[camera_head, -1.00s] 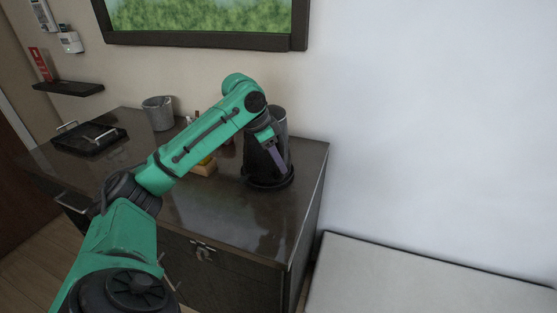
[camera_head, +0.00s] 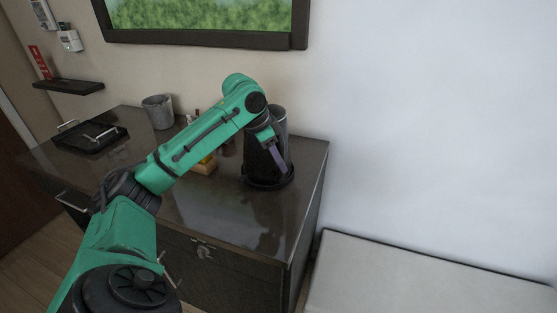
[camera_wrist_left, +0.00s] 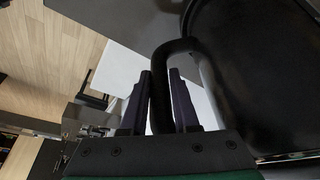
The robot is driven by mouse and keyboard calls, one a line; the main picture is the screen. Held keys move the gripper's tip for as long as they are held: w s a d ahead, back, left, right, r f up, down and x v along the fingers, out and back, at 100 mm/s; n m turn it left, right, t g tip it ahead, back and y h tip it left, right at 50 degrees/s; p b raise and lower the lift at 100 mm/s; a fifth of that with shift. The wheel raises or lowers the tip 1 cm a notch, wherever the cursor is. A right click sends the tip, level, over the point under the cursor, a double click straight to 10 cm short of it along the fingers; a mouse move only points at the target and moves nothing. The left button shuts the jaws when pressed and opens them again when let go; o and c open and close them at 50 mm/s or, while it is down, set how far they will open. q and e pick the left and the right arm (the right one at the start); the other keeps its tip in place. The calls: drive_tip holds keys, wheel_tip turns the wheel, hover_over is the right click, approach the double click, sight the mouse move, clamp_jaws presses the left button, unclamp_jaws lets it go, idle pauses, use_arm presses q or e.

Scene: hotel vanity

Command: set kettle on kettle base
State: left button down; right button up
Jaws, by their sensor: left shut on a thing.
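The dark kettle (camera_head: 257,160) stands upright at the right end of the counter, partly hidden by my left arm. The round black kettle base (camera_head: 268,186) shows beneath it; I cannot tell whether the kettle is fully seated. My left gripper (camera_head: 278,160) is at the kettle's near side. In the left wrist view, its two fingers (camera_wrist_left: 161,90) are shut on the black kettle handle (camera_wrist_left: 160,105), with the dark kettle body (camera_wrist_left: 265,70) on the right. My right gripper is out of view.
A black tray (camera_head: 88,139) and a grey bin (camera_head: 158,112) stand on the left of the dark counter (camera_head: 225,220). A small yellow-brown box (camera_head: 205,167) is behind my arm. The counter's front right is clear. A pale bench (camera_head: 430,280) is at lower right.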

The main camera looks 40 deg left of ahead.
use_arm(q)
drive_tip(key=shift+f+b, duration=0.35)
drive_tip(key=shift+f, duration=0.15)
drive_tip(key=c, duration=1)
unclamp_jaws()
drive_tip(key=shift+o, duration=0.3)
drive_tip(key=shift+s+d+f, duration=0.1)
drive_tip(key=shift+f, duration=0.05)
drive_tip(key=p+v, duration=0.5)
drive_tip(key=v, duration=0.6)
drive_tip(key=shift+p, duration=0.35)
